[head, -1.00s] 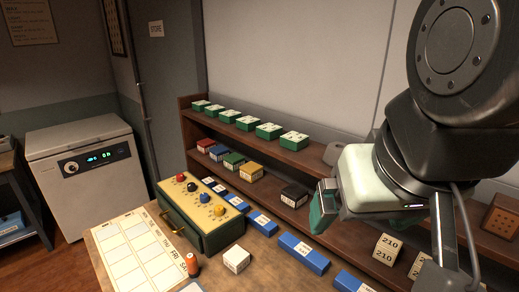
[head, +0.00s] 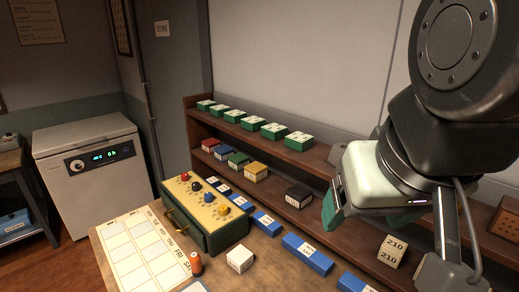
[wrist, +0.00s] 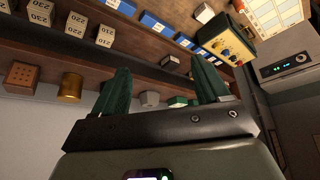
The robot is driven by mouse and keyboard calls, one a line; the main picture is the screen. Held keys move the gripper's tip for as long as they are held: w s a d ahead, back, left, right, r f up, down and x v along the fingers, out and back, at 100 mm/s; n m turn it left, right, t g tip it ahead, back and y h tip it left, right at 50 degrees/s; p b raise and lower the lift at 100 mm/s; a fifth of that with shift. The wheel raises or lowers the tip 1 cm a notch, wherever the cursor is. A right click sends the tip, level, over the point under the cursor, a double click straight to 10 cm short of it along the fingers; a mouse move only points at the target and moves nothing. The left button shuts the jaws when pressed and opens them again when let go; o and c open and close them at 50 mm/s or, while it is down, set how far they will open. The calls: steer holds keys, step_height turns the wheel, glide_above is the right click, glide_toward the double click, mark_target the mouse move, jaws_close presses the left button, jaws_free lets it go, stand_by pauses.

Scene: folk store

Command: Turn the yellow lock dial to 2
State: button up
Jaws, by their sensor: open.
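The lock box (head: 221,242) is green with a tan top panel and stands on the table, left of centre in the head view. Its panel carries a red dial (head: 185,177), a black dial (head: 196,187), a blue dial (head: 209,197) and the yellow dial (head: 224,210), nearest the front right. The numbers around the yellow dial are too small to read. My gripper (head: 336,208) is open and empty, well to the right of the box and apart from it. In the wrist view my gripper (wrist: 160,70) shows two spread green fingers; the box (wrist: 246,48) is at upper right.
A shelf (head: 330,178) with green and coloured boxes runs behind the table. Blue blocks (head: 306,252) line the table's back.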

steer(key=shift+n+g+h, duration=0.3)
steer(key=shift+n+h, duration=0.3)
steer(key=shift+n, duration=0.2)
steer(key=w+a, duration=0.1)
steer(key=w, duration=0.3)
steer(key=w+a, duration=0.1)
steer(key=w, duration=0.3)
steer(key=w+a, duration=0.1)
steer(key=w, duration=0.3)
steer(key=shift+w+r, duration=0.1)
steer(key=shift+r, duration=0.15)
steer(key=shift+c, duration=1.1)
steer(key=n+y, duration=0.3)
glide_above(223, 207)
steer(key=s+d, duration=0.1)
steer(key=s, duration=0.3)
step_height(223, 207, down, 25)
steer(key=shift+g, duration=0.3)
steer(key=x, duration=0.9)
steer(key=shift+w+d+f, duration=0.15)
steer(key=shift+d+f, duration=0.1)
steer(key=shift+f, duration=0.15)
steer(key=shift+c, duration=0.4)
steer(key=c, duration=1)
